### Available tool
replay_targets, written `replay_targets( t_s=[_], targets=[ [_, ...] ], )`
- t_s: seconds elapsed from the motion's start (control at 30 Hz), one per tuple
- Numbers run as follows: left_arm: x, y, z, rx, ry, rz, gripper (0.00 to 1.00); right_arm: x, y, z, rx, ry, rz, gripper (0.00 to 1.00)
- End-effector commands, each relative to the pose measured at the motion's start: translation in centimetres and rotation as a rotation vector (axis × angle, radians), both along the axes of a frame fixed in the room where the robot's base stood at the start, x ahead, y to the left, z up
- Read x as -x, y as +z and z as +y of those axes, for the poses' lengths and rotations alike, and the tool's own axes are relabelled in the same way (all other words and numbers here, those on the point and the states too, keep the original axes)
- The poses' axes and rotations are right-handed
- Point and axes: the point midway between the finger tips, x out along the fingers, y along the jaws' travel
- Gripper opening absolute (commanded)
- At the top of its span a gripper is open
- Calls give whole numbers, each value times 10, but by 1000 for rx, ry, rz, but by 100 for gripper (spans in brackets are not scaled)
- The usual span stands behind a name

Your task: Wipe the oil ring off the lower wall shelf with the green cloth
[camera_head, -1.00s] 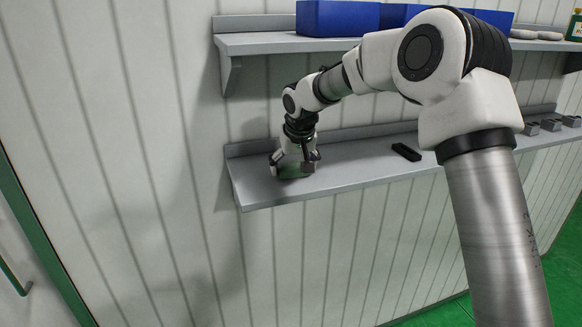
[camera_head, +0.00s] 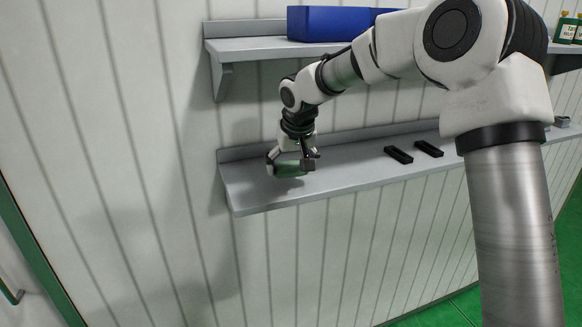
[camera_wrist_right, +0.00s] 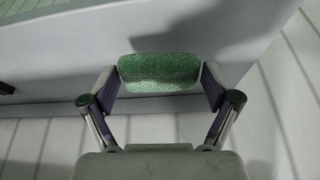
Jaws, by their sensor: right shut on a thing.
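My right gripper (camera_head: 290,167) is over the left end of the lower wall shelf (camera_head: 345,175). It is shut on the green cloth (camera_head: 288,170), a rounded green pad. The right wrist view shows the cloth (camera_wrist_right: 160,72) between the two fingers of the right gripper (camera_wrist_right: 160,85). I cannot tell whether the cloth touches the shelf or hangs just above it. No oil ring shows on the bare parts of the shelf; any mark under the gripper is hidden. My left gripper is not in view.
Two black blocks lie on the lower shelf to the right, one (camera_head: 398,154) left of the other (camera_head: 428,148). The upper shelf (camera_head: 255,48) holds a blue bin (camera_head: 330,23) and green bottles (camera_head: 567,29). My right arm hides part of both shelves.

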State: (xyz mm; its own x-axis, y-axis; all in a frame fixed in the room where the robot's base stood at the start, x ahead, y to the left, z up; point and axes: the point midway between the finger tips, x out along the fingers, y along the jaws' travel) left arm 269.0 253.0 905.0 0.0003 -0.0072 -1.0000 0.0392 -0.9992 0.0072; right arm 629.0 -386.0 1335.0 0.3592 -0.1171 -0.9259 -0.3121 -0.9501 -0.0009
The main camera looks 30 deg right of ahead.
Motion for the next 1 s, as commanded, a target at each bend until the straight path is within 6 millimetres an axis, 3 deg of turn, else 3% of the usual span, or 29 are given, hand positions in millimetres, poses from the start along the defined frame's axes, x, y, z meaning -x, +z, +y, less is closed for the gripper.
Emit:
replay_targets(
  t_s=[0.03,0.2,0.53,0.83,1.0],
  targets=[
    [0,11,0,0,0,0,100,0,12,0,0,0,-1,58],
    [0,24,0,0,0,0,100,0,29,0,0,0,-1,58],
    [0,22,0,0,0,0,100,0,29,0,0,0,-1,58],
    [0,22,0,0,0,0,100,-1,59,0,2,-1,-7,58],
    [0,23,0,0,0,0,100,-1,62,0,2,0,-8,58]
  ],
)
